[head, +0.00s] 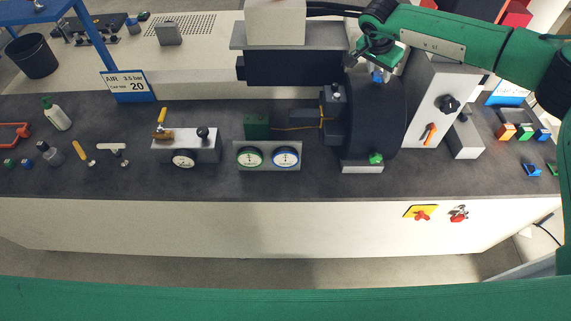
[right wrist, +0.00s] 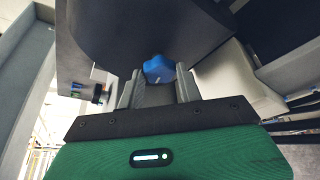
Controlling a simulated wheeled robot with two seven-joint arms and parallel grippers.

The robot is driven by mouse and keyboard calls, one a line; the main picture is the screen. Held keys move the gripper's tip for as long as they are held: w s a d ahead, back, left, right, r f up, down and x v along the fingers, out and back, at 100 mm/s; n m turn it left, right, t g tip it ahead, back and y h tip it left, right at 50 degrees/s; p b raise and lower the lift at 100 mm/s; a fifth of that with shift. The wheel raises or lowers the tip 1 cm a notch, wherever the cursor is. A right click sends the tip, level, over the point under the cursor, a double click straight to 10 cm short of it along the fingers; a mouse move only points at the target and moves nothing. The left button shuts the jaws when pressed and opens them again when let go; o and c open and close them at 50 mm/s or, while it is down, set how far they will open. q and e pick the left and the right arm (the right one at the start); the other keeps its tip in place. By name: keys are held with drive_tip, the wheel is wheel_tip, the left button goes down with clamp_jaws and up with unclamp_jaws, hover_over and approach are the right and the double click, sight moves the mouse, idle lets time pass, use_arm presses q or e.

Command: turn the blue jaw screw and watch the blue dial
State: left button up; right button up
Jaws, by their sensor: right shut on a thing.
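The blue jaw screw (right wrist: 158,69) is a blue knob on top of the dark round chuck (head: 375,120). In the head view the screw (head: 377,77) shows just below my right gripper (head: 377,68). My right gripper (right wrist: 155,88) is shut on the blue knob, with a finger on each side of it. The blue dial (head: 286,157) has a blue rim and a white face with a needle; its reading is too small to tell. A green-rimmed dial (head: 250,157) stands to its left on the same plate. My left gripper is not in view.
A green screw (head: 376,158) sits low on the chuck. Right of the chuck is a grey panel with a black knob (head: 449,104) and an orange lever (head: 430,133). A fixture with a gauge (head: 183,158) stands left of the dials. The bench front is mostly clear.

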drive_tip(key=o, duration=0.5)
drive_tip(key=shift+o, duration=0.2)
drive_tip(key=shift+r+p, duration=1.1)
drive_tip(key=shift+r, duration=1.9)
drive_tip(key=o, duration=0.3)
drive_tip(key=shift+o, duration=0.2)
drive_tip(key=p+v, duration=0.2)
drive_tip(key=v, duration=0.4)
